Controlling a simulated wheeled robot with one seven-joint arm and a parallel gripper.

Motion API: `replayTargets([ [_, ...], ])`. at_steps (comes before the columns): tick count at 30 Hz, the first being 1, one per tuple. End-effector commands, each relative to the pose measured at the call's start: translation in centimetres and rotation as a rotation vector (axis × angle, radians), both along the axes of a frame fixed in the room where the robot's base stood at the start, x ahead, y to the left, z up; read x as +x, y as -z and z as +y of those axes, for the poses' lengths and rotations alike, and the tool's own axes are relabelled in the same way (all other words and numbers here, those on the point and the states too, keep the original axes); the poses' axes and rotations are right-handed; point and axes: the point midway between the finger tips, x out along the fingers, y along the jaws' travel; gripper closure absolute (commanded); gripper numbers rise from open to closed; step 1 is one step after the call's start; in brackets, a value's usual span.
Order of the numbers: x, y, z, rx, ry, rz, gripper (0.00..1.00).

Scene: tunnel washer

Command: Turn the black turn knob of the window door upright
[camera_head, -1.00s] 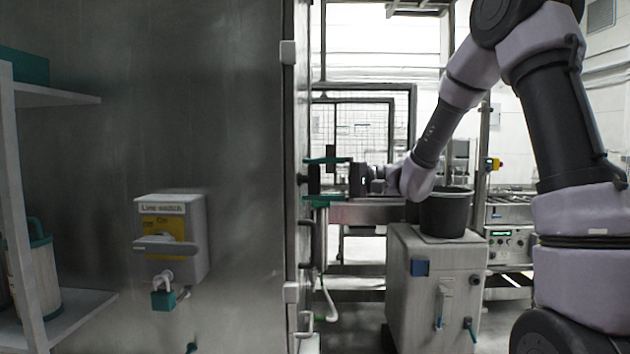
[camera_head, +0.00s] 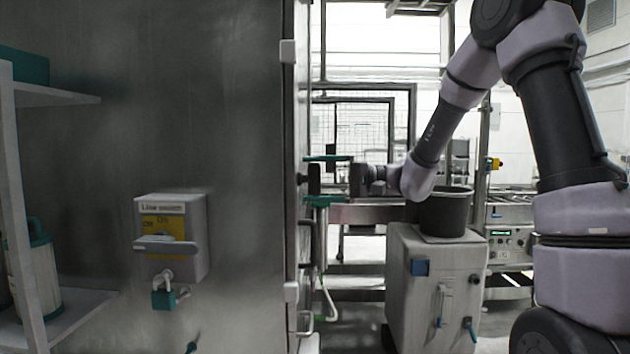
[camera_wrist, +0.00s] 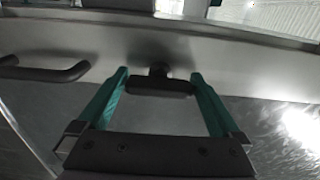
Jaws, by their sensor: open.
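The black turn knob (camera_wrist: 160,86) shows in the wrist view as a short bar on a round stem, on the metal door face. Its bar lies across the space between my fingertips. In the head view the knob (camera_head: 314,180) stands out from the door edge, and its bar looks about upright. My gripper (camera_wrist: 158,76) is open, with one teal finger at each end of the bar. Light contact at the bar's ends cannot be made out. In the head view my gripper (camera_head: 325,180) has one finger above the knob and one below.
A curved dark handle (camera_wrist: 45,72) is left of the knob in the wrist view. A grey cabinet (camera_head: 435,290) with a dark bucket (camera_head: 446,213) stands behind my forearm.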

Motion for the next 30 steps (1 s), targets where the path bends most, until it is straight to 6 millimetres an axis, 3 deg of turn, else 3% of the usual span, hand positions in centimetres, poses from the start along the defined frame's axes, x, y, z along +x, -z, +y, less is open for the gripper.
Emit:
replayTargets([
  [18, -0.3, 0.0, -9.9, -0.001, 0.002, 0.0, 0.0],
  [30, -0.4, 0.0, -10.7, -0.001, 0.0, 0.0, 0.0],
])
